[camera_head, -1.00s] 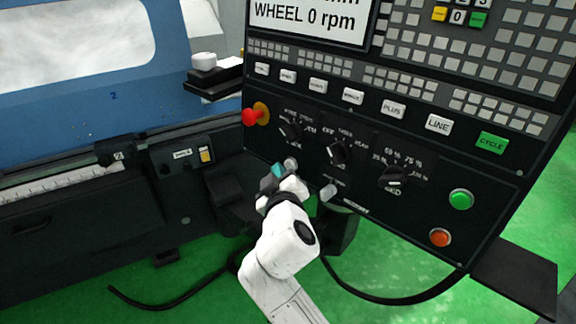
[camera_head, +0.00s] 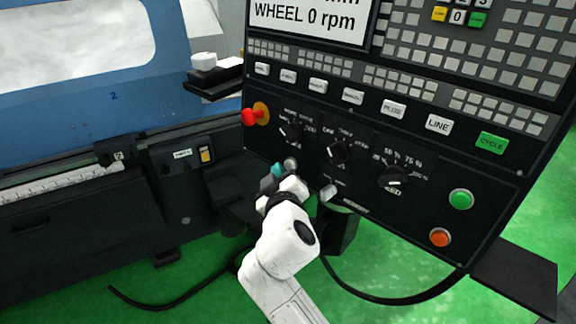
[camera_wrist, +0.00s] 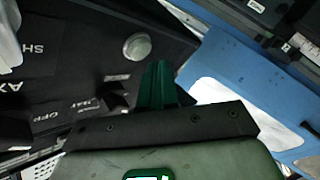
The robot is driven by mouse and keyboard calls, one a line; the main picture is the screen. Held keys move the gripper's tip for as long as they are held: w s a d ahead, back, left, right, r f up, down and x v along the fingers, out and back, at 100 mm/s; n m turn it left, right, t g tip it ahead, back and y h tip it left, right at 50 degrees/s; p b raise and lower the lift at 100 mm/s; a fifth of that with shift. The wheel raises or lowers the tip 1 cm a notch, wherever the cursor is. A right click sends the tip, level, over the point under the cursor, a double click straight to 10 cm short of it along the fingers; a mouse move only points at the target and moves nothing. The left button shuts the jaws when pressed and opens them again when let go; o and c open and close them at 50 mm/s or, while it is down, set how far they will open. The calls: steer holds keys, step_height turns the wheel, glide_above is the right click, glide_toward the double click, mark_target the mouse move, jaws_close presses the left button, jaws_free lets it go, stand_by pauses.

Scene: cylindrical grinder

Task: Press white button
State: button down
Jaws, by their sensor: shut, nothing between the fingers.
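A small round pale grey-white button (camera_head: 290,163) sits on the lower left of the black control panel (camera_head: 420,222). It also shows in the wrist view (camera_wrist: 138,46), just beyond the fingertips and to their upper left. My gripper (camera_head: 277,170) is beside this button in the head view, slightly left of and below it. Its teal-green fingers are together and empty, and they show in the wrist view (camera_wrist: 160,85). I cannot tell whether the fingertips touch the panel. A row of white labelled keys, such as LINE (camera_head: 438,124), runs across the panel above.
A red emergency knob (camera_head: 250,117) sticks out at the panel's left edge. Three rotary selectors, one of them the middle selector (camera_head: 337,151), and a pale switch (camera_head: 328,192) are near my gripper. Green (camera_head: 461,199) and orange (camera_head: 440,237) buttons are at right. A cable hangs below.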

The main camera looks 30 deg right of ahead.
steer(key=shift+d, duration=0.1)
steer(key=shift+w+d, duration=0.15)
steer(key=shift+d, duration=0.15)
steer(key=shift+w+d+f, duration=0.15)
steer(key=shift+d, duration=0.25)
stand_by(1.1)
steer(key=shift+a, duration=0.1)
steer(key=shift+s+a, duration=0.35)
steer(key=shift+a, duration=0.3)
steer(key=shift+s+a+r+b, duration=0.1)
steer(key=shift+s+a+r, duration=0.15)
steer(key=shift+a, duration=0.5)
steer(key=shift+s+a+r+b, duration=0.15)
steer(key=shift+s+a, duration=0.25)
steer(key=shift+a, duration=0.4)
steer(key=shift+s+a+r+b, duration=0.1)
steer(key=shift+s+a+r, duration=0.15)
steer(key=shift+a, duration=0.5)
steer(key=shift+f, duration=0.15)
